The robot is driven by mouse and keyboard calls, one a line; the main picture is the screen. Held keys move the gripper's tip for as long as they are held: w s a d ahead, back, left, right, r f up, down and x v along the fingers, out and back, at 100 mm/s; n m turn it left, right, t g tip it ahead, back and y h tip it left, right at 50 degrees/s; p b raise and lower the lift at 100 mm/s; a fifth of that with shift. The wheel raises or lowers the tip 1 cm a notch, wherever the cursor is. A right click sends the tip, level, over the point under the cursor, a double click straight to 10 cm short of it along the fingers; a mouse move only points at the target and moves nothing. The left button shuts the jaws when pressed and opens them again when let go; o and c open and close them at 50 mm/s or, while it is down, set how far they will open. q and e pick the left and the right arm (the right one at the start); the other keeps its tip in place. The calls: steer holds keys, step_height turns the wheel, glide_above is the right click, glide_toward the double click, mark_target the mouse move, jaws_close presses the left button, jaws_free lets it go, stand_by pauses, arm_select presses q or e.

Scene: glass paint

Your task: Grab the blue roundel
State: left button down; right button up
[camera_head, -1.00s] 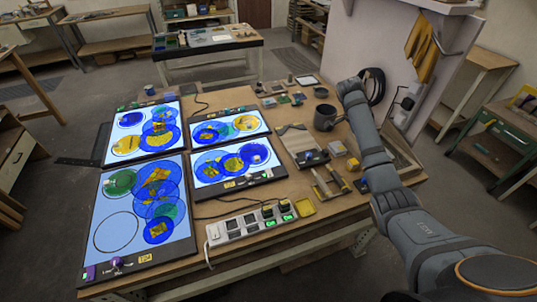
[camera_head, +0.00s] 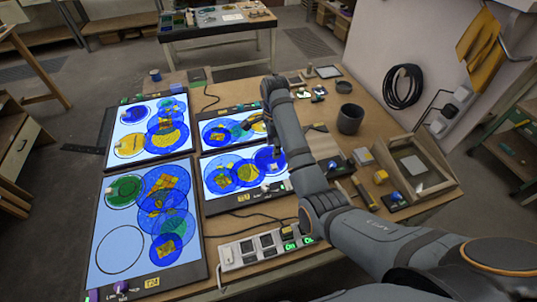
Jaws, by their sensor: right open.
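Several blue roundels lie on the lit panels. On the lower right panel (camera_head: 277,190), one blue roundel (camera_head: 265,158) is at the right, partly behind my right arm, and another blue roundel (camera_head: 209,178) is at the left, with yellow pieces over it. Large overlapping blue roundels (camera_head: 150,212) run down the lower left panel (camera_head: 119,250). I cannot tell which one the task means. My right gripper (camera_head: 255,121) hangs open over the right side of the upper right panel, partly hidden by my own arm. My left gripper is out of view.
The upper left panel (camera_head: 124,130) holds blue and yellow roundels. A white power strip (camera_head: 246,252) with cords lies in front of the panels. A dark mug (camera_head: 350,119) and a wooden frame (camera_head: 440,183) stand to the right. A second table (camera_head: 245,17) is behind.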

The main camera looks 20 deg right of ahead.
mark_target(273, 166)
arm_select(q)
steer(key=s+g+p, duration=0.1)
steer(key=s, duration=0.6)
arm_select(e)
steer(key=f, duration=0.1)
steer(key=s+f, duration=0.1)
steer(key=f, duration=0.1)
steer(key=shift+s+a+f, duration=0.1)
steer(key=shift+f, duration=0.2)
steer(key=f, duration=0.1)
steer(key=f+p, duration=0.1)
steer(key=shift+w+f, duration=0.35)
step_height(273, 166, down, 3)
steer(key=shift+s+r+p, duration=0.1)
steer(key=shift+p, duration=0.3)
steer(key=shift+f, duration=0.45)
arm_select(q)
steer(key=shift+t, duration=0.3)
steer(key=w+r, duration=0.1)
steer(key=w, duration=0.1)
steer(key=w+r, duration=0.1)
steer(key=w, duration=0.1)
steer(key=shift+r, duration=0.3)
arm_select(e)
jaws_close()
